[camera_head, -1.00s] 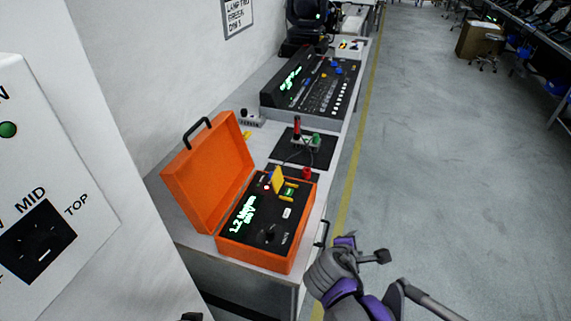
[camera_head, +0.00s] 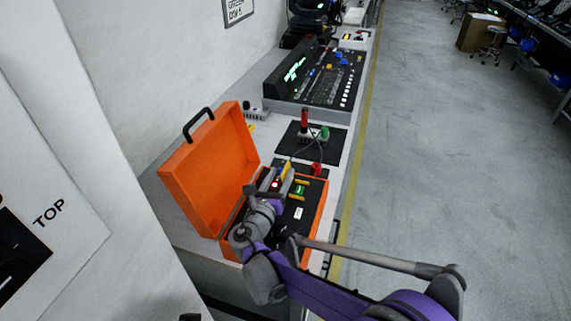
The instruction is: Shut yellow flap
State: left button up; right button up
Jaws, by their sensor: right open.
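The yellow flap (camera_head: 287,170) stands raised on the panel inside the open orange case (camera_head: 312,235). A green lit button (camera_head: 299,190) with yellow edging is exposed just to the right of the flap. My right gripper (camera_head: 272,182) is open, over the case panel, close to the left side of the flap. I cannot tell whether it touches the flap. My right wrist and arm hide the panel's lower left part, including the display and knob. My left gripper is not in view.
The case's orange lid (camera_head: 208,178) stands open just left of my gripper. Behind the case are a black mat (camera_head: 325,150) with a red-handled tool and a mixing console (camera_head: 318,80). The floor (camera_head: 440,140) to the right is open.

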jog(key=x, duration=0.5)
grip_shut()
